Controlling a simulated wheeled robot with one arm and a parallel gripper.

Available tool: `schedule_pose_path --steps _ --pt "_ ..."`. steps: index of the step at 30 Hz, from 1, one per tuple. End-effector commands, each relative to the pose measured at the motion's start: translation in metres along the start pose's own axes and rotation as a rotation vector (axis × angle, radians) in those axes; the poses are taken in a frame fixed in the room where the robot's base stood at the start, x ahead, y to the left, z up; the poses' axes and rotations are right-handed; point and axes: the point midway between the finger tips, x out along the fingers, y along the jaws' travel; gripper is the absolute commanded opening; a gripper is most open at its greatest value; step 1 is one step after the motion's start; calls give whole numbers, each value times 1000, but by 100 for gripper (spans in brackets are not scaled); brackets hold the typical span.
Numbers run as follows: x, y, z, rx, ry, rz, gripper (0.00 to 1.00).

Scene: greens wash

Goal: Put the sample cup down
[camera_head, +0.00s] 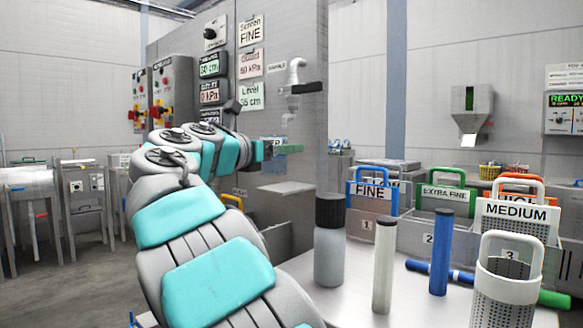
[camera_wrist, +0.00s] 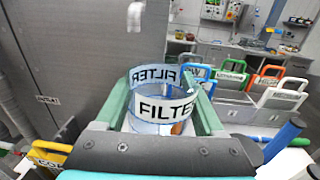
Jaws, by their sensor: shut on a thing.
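My gripper (camera_wrist: 163,105) is shut on the sample cup (camera_wrist: 160,128), a clear cup with a bluish tint and a white band reading FILTER. The green fingers lie along its two sides. The cup looks roughly upright. In the head view my gripper (camera_head: 280,149) reaches out beside the grey panel, and the cup (camera_head: 271,143) shows only as a small bluish patch behind a finger. It is held in the air below the spout and above a pale ledge (camera_head: 287,187). A small orange-brown patch shows through the cup; I cannot tell what it is.
A spout (camera_head: 296,85) sticks out from the panel (camera_head: 310,130). The steel table (camera_head: 350,290) at right bears a black-capped bottle (camera_head: 329,250), a white tube (camera_head: 383,265), a blue tube (camera_head: 440,255) and a perforated basket (camera_head: 508,285). Handled baskets marked FINE (camera_head: 371,194) and MEDIUM (camera_head: 515,213) stand behind.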

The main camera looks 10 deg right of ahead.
Motion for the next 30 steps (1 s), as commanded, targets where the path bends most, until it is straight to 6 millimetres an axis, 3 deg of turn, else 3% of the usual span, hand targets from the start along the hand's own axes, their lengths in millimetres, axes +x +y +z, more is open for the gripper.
schedule_pose_path --steps 9,15,20,30 --pt "56 27 -7 0 2 0 17" --pt "77 37 -8 1 1 1 17" --pt "82 39 -9 1 -1 1 17" --pt "82 38 -42 0 -1 0 17"
